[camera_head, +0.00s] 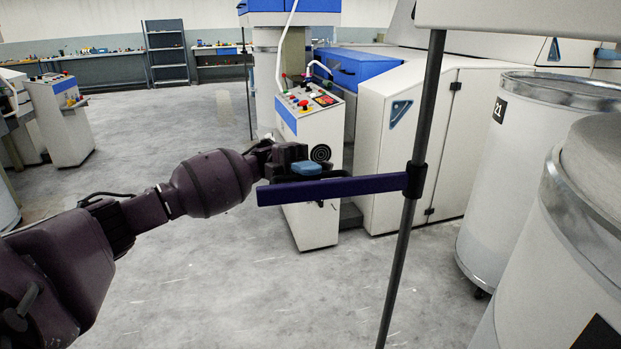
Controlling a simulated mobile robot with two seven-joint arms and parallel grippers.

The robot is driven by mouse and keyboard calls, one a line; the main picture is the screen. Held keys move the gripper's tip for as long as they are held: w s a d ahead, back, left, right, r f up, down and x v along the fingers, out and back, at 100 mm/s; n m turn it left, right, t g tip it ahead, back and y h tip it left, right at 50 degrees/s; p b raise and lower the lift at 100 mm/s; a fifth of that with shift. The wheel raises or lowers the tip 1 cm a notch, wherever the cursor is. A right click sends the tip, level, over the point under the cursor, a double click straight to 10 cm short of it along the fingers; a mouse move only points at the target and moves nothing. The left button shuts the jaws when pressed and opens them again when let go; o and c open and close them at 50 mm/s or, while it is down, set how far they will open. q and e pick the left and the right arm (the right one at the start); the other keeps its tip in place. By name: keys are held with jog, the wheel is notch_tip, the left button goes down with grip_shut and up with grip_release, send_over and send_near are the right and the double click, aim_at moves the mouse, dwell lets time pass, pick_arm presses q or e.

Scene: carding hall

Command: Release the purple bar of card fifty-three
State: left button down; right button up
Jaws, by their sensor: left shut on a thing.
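The purple bar (365,185) runs roughly level across the middle of the view. Its right end meets a dark clamp (415,180) on a slim dark upright post (401,240); its left end is free. My left gripper (308,180) reaches in from the left and is shut on the bar near its left part. The fingers partly hide the bar's upper edge there. My right gripper is not in view. No card number fifty-three can be read here.
A white control cabinet (312,226) with coloured buttons stands behind the bar. White drums, one marked 21 (515,170), crowd the right side. A white machine housing (440,150) stands behind the post. Grey floor (220,280) is clear at the centre and left.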

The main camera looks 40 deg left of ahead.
pick_arm(q)
jog(key=shift+a+r, duration=0.1)
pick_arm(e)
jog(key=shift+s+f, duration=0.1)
pick_arm(q)
jog(key=c, duration=1.1)
grip_release()
jog(key=shift+w, duration=0.15)
jog(key=shift+c, duration=0.2)
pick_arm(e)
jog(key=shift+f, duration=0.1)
pick_arm(q)
jog(key=b+v, duration=0.1)
jog(key=v, duration=0.9)
jog(key=shift+a+b, duration=0.4)
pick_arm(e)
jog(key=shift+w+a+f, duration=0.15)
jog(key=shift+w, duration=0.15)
pick_arm(q)
jog(key=shift+w+d+f, duration=0.1)
jog(key=shift+f, duration=0.1)
